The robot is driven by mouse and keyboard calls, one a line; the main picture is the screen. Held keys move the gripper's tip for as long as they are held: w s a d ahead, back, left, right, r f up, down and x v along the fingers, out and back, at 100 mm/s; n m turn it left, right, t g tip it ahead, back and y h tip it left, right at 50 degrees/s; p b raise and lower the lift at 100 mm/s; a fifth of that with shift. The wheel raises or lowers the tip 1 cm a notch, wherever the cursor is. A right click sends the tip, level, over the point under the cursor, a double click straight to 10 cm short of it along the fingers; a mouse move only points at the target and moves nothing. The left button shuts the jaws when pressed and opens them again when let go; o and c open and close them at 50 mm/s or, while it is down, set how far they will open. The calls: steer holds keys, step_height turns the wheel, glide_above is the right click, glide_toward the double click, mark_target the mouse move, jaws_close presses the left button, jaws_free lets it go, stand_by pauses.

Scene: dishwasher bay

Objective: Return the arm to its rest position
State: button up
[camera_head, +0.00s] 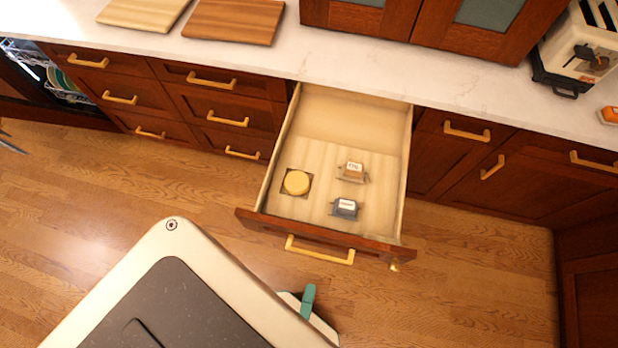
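My arm and my gripper do not show in the head view. The pale top of my own base, with its dark panel, fills the lower left. A small teal and white part beside it also seems to be mine. An open wooden drawer (307,203) stands out from the counter front. In it lie a round yellow object (297,182), a small brown-topped item with a white label (353,171) and a dark item with a white label (345,208). All three are apart from each other.
The marble-like counter (370,75) holds two wooden boards (234,20) and a cream-coloured appliance (583,48) at right. An open dishwasher (48,75) with dishes is at far left. Closed drawers flank the open one. Wooden floor (470,290) is clear at lower right.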

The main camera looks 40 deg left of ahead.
steer(key=shift+w, duration=0.1)
stand_by(0.3)
steer(key=w+d+r+n+g+h, duration=0.1)
steer(key=w+d+r+n+h, duration=0.3)
steer(key=n, duration=0.9)
steer(key=w+r+h, duration=0.3)
steer(key=shift+w+d+r+h, duration=0.15)
steer(key=shift+w+r+h, duration=0.15)
steer(key=shift+w+r, duration=0.1)
steer(key=shift+s, duration=0.15)
steer(key=shift+s+a+f, duration=0.1)
steer(key=shift+a, duration=0.1)
